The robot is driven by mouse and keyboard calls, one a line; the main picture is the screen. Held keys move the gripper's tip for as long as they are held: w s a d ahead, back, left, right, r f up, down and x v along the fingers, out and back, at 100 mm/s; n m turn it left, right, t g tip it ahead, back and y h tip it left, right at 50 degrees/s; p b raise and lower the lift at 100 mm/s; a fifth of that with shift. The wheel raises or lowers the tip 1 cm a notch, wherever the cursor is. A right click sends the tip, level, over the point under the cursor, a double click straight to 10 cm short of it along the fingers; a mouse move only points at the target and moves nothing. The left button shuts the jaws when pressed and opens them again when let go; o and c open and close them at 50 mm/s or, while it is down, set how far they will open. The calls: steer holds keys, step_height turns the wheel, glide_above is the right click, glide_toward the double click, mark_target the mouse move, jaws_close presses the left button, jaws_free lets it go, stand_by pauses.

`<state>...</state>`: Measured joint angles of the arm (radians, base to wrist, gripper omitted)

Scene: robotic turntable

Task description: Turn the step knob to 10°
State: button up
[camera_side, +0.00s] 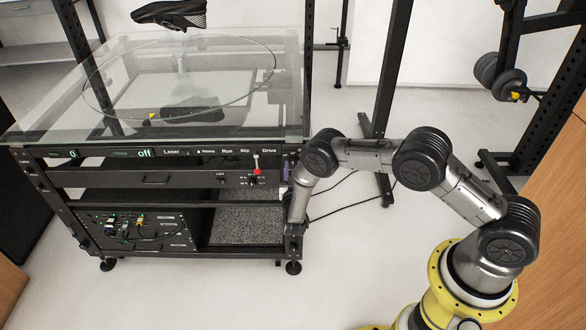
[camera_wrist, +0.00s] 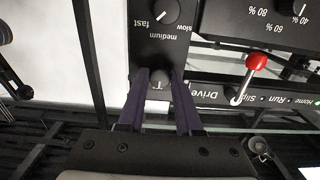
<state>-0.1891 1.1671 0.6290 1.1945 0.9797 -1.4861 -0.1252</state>
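My gripper (camera_wrist: 160,73) has two dark purple fingers that reach up from the bottom of the wrist view. The fingertips are apart, over a narrow black panel at the turntable's front. A small pale shape (camera_wrist: 158,79) shows between them; I cannot tell whether it is a knob or part of the panel, and no contact is clear. No label reading step or 10° is legible, so I cannot identify the step knob. In the side view the arm's end is at the right front corner of the turntable (camera_side: 150,152), and the fingers are mostly hidden.
A dial (camera_wrist: 164,11) marked slow, medium and fast is just beyond the fingertips. A red-tipped lever (camera_wrist: 257,62) stands out right of them. Another dial (camera_wrist: 303,9) with percent marks is at top right. A dark shoe (camera_side: 172,14) is above the glass top (camera_side: 215,115).

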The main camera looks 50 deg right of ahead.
jaws_close()
steer(key=shift+n, duration=0.3)
steer(key=n, duration=0.4)
steer(key=shift+n, duration=2.2)
steer(key=o, duration=0.8)
jaws_free()
